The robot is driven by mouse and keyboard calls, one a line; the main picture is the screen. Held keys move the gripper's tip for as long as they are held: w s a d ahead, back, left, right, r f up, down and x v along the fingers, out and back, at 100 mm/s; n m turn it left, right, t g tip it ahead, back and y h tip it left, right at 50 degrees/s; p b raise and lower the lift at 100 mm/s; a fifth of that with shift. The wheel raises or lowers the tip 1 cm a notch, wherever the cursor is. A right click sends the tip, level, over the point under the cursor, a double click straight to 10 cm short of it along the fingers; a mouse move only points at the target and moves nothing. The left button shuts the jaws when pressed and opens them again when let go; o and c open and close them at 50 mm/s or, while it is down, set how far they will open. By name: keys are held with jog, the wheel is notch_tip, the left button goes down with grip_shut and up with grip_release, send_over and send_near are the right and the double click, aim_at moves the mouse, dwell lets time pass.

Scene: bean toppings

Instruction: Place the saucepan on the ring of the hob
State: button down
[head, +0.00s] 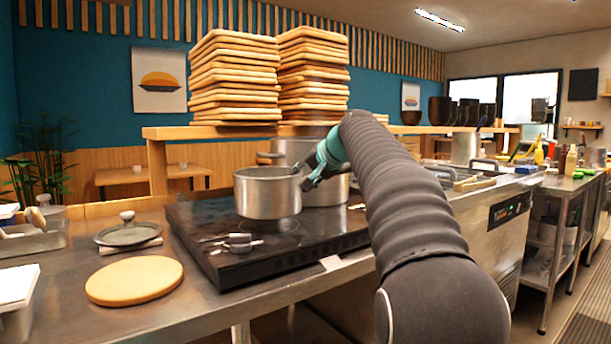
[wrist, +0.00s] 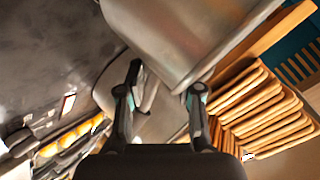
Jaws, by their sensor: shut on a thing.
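The steel saucepan (head: 268,197) is upright over the black hob (head: 190,222), left of my gripper (head: 312,172). Its base appears slightly above the hob surface, over a faint ring (head: 283,226) that the pan partly covers. My gripper is shut on the saucepan at its right side. In the wrist view the saucepan (wrist: 190,35) fills the top, close beyond my gripper (wrist: 165,88). The exact grip point on the pan is hard to make out.
A larger steel pot (head: 325,188) stands behind on the hob. Small metal measuring cups (head: 240,242) lie at the hob's front. A lid (head: 128,233) and a round wooden board (head: 134,281) lie to the left. Stacked boards (head: 235,80) stand on the shelf behind.

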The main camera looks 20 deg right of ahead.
jog(key=shift+f+b, duration=0.45)
jog(key=shift+f, duration=1.2)
jog(key=c, duration=0.8)
grip_release()
jog(key=shift+f, duration=0.15)
jog(key=shift+o, duration=0.2)
jog(key=v, duration=1.2)
